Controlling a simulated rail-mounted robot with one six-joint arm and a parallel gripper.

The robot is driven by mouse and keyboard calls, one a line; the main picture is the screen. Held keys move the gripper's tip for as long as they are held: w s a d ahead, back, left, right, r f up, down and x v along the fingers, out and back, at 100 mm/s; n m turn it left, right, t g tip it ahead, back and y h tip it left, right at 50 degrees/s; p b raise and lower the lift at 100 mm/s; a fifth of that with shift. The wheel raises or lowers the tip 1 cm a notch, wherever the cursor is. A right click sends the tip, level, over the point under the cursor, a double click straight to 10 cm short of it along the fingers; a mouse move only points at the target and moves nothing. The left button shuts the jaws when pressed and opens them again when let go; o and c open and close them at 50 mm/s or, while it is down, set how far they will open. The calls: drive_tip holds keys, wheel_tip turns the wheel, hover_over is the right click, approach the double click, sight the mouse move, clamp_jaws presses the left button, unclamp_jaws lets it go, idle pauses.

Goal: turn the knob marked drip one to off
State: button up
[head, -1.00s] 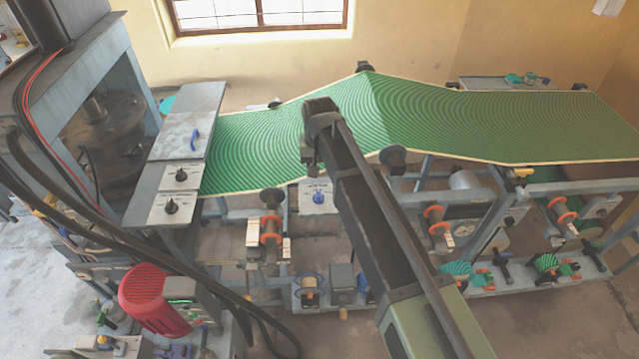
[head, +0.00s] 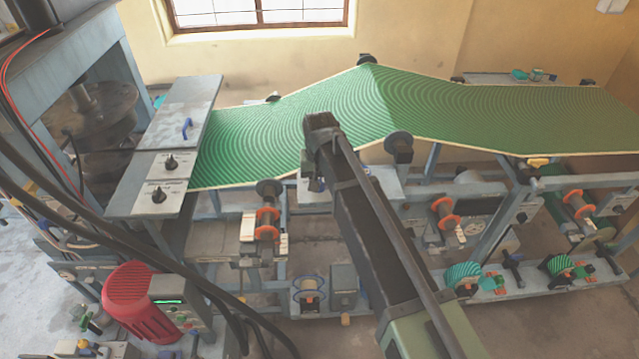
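Two black knobs sit on pale labelled plates at the left end of the green belt: an upper one (head: 171,162) and a lower one (head: 159,195). Their lettering is too small to read, so I cannot tell which knob is marked drip one. My arm reaches up from the lower right, and its far joint stands in front of the belt, to the right of both knobs and well apart from them. My gripper is hidden behind or below the arm. Part of a pale panel (head: 378,181) shows behind the arm.
The green patterned belt (head: 240,140) spans the back. A grey lid with a blue handle (head: 187,128) lies above the knobs. Dark hoses sweep across the lower left, near a red motor (head: 138,300). Rollers with orange flanges (head: 267,222) stand below the belt.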

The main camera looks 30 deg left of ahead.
clamp_jaws()
drive_tip(key=shift+n, duration=0.5)
drive_tip(key=n, duration=0.3)
drive_tip(key=shift+w+d+n, duration=0.1)
drive_tip(key=shift+d+n, duration=0.05)
drive_tip(key=shift+n, duration=0.15)
drive_tip(key=n, duration=0.5)
drive_tip(key=shift+w, duration=0.15)
drive_tip(key=shift+n, duration=0.3)
drive_tip(key=shift+o, duration=1.3)
unclamp_jaws()
